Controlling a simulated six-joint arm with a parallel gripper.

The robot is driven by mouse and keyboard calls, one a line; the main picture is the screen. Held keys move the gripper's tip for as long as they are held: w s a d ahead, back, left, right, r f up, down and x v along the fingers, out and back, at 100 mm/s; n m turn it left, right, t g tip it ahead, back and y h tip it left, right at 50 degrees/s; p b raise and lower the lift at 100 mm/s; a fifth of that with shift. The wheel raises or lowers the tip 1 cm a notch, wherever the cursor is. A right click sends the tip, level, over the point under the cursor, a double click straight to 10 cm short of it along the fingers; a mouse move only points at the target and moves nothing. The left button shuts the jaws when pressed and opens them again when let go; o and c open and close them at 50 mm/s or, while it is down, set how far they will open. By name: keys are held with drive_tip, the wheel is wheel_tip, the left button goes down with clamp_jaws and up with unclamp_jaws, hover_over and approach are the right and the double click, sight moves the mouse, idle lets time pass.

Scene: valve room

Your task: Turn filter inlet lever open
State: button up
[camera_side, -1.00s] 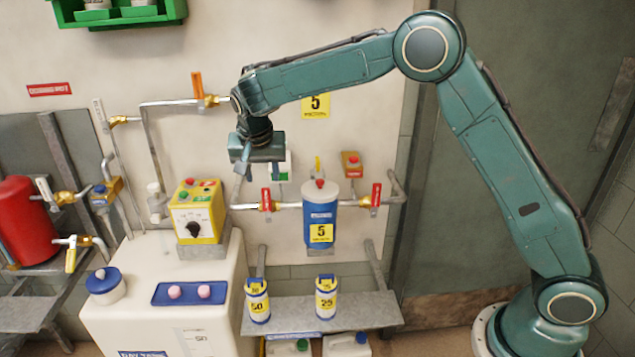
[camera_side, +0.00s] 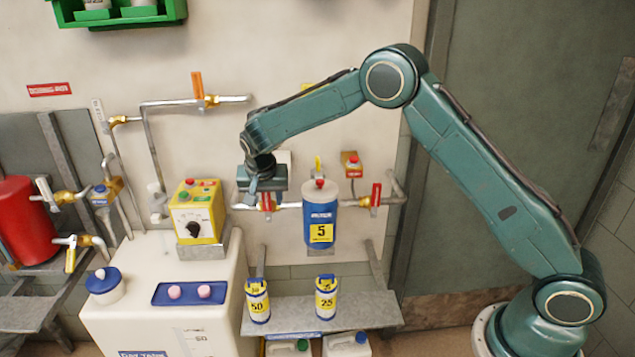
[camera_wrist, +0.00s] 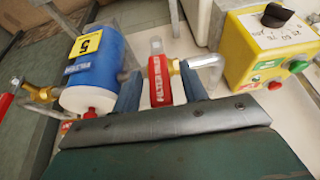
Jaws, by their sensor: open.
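The filter inlet lever (camera_side: 267,201) is red and sits on the brass valve in the horizontal pipe, just left of the blue filter (camera_side: 321,222). It stands upright, across the pipe. In the wrist view the lever (camera_wrist: 159,80) shows its "FILTER INLET" label between the two fingers of my gripper (camera_wrist: 160,88). The fingers are open, one on each side, with a visible gap to the lever. In the side view my gripper (camera_side: 265,196) is over the lever and hides its upper part.
A yellow control box (camera_side: 196,212) stands left of the lever. A second red lever (camera_side: 375,198) is on the pipe right of the filter. An orange lever (camera_side: 197,85) is on the upper pipe. Two small labelled containers stand on the shelf (camera_side: 345,311) below.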

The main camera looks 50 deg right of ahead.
clamp_jaws()
drive_tip(key=shift+w, duration=0.1)
drive_tip(key=shift+w+a+n+g+h, duration=0.35)
drive_tip(key=shift+w+g+h, duration=0.3)
drive_tip(key=shift+g+h, duration=0.3)
drive_tip(key=shift+a, duration=0.1)
